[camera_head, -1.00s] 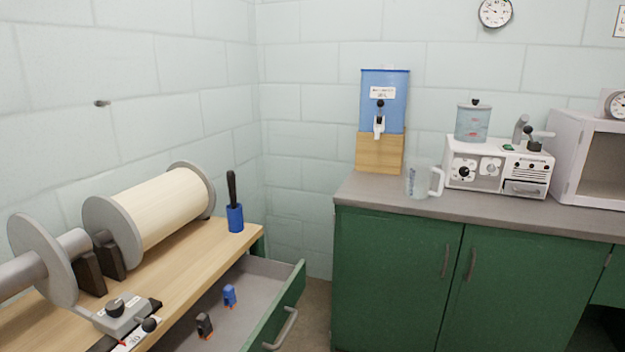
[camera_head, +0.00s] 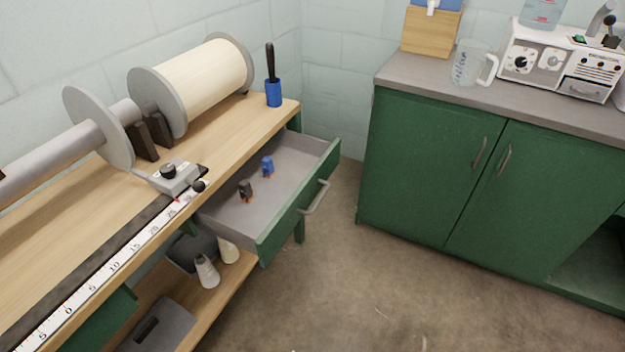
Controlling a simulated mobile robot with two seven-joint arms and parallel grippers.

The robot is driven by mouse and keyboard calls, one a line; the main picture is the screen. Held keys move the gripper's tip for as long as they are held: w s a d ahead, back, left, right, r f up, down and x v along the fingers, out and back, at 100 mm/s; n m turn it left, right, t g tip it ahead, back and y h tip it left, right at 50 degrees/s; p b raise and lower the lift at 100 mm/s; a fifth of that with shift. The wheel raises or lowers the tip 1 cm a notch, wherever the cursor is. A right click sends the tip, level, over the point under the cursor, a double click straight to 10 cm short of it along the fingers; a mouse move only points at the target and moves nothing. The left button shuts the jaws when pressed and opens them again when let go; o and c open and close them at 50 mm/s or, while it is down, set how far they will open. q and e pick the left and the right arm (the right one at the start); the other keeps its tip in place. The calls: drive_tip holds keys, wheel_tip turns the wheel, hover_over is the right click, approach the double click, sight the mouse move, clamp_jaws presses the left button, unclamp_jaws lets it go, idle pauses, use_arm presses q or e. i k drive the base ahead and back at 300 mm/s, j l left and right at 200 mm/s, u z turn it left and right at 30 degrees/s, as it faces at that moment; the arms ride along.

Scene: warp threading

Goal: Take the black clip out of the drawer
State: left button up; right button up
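The black clip (camera_head: 246,190) stands in the open drawer (camera_head: 226,222), in its nearer left part. It is small and dark, with orange at its lower end. A blue clip (camera_head: 267,166) of similar shape stands farther back in the same drawer. The drawer has a grey inside, a green front and a grey handle (camera_head: 316,197), and it is pulled out from under the wooden bench top. Neither of my grippers shows in this view.
The wooden bench (camera_head: 82,226) carries a large thread roller (camera_head: 195,80), a ruler rail (camera_head: 95,271) and a blue holder (camera_head: 273,93). Cones (camera_head: 207,272) stand on the lower shelf. Green cabinets (camera_head: 425,170) stand at the right. The floor (camera_head: 340,270) between is clear.

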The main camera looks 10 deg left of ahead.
sight(245, 191)
drive_tip(key=i+l+u, duration=0.1)
drive_tip(key=i+l, duration=0.2)
drive_tip(key=i, duration=0.2)
drive_tip(key=i+l+u, duration=0.1)
drive_tip(key=i+l, duration=0.2)
drive_tip(key=i, duration=0.15)
